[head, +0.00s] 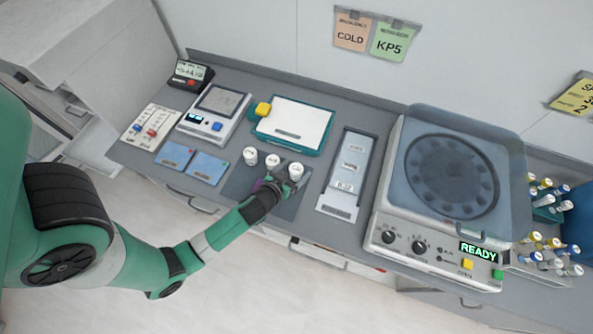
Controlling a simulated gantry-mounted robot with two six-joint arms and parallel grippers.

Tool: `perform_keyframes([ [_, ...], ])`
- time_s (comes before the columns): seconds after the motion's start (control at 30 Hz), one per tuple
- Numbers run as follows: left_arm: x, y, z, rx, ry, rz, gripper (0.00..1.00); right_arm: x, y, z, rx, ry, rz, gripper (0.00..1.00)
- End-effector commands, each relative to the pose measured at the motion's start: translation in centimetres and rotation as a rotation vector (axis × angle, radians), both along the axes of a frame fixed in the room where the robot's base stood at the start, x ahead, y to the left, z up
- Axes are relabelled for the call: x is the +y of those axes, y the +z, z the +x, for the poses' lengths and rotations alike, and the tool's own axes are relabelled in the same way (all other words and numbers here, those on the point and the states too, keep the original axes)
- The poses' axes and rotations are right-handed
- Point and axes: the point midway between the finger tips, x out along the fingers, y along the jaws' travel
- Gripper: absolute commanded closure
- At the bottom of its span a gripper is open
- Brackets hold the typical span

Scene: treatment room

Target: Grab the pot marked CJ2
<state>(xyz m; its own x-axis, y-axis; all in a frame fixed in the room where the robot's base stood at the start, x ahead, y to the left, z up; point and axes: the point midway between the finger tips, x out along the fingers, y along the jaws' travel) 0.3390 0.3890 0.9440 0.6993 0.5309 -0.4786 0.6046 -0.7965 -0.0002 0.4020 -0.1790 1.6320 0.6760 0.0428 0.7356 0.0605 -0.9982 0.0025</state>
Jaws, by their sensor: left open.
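Three small pots with white lids stand in a row on a dark grey mat (237,184) on the counter. They are a left pot (250,156), a middle pot (272,161) and a right pot (296,170). Their lids bear small marks that I cannot read, so I cannot tell which one is CJ2. My left gripper (281,184) is open over the front part of the mat, close to the right pot on its front left side. I cannot tell whether it touches that pot. My right gripper is not in view.
A teal-framed white board (301,116) lies behind the pots, and a label tray (340,209) lies to their right. A large centrifuge (384,205) showing READY stands further right, beside racks of capped tubes (541,240). Blue cards (207,167) and a scale (194,125) are left.

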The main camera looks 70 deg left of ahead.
Motion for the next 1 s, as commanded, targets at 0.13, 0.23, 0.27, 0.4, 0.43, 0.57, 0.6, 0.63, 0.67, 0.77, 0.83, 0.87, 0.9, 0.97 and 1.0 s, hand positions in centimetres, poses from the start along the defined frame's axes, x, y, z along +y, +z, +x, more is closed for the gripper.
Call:
perform_keyframes([
  [0.13,0.74,-0.80,0.98,0.000,0.000,-0.001,0.07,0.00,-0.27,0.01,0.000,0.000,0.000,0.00],
  [0.23,0.74,-0.79,1.01,0.001,-0.001,-0.001,0.07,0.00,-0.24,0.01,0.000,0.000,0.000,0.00],
  [0.27,0.73,-0.78,1.00,0.001,-0.001,-0.001,0.07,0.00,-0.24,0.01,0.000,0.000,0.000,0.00],
  [0.4,0.71,-0.77,0.99,0.001,-0.001,-0.001,0.22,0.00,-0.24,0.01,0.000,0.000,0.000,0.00],
  [0.43,0.71,-0.77,0.99,0.001,-0.001,-0.001,0.27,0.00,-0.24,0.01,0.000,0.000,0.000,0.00],
  [0.57,0.71,-0.76,0.98,0.001,-0.001,-0.001,0.51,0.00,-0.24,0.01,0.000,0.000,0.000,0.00],
  [0.6,0.70,-0.76,0.98,0.001,-0.001,-0.001,0.58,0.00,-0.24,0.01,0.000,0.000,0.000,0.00],
  [0.63,0.70,-0.76,0.98,0.001,-0.001,-0.001,0.63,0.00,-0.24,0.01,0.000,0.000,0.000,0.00],
  [0.67,0.70,-0.77,0.97,0.001,-0.001,-0.001,0.69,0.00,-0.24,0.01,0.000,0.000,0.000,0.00],
  [0.77,0.70,-0.76,0.98,0.001,-0.001,-0.001,0.87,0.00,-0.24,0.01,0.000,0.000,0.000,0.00],
  [0.83,0.70,-0.76,0.98,0.001,-0.001,-0.001,0.99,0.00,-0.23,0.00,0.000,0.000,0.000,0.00],
  [0.87,0.70,-0.74,0.98,0.000,-0.001,0.000,0.99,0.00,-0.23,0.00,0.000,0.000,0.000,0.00],
  [0.9,0.70,-0.74,0.98,0.000,-0.001,0.000,0.99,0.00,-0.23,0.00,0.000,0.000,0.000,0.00],
  [0.97,0.70,-0.74,0.98,0.000,-0.001,0.000,0.99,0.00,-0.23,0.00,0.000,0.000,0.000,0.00],
  [1.0,0.70,-0.73,0.99,0.000,-0.001,0.000,0.99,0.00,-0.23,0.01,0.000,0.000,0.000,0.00],
])
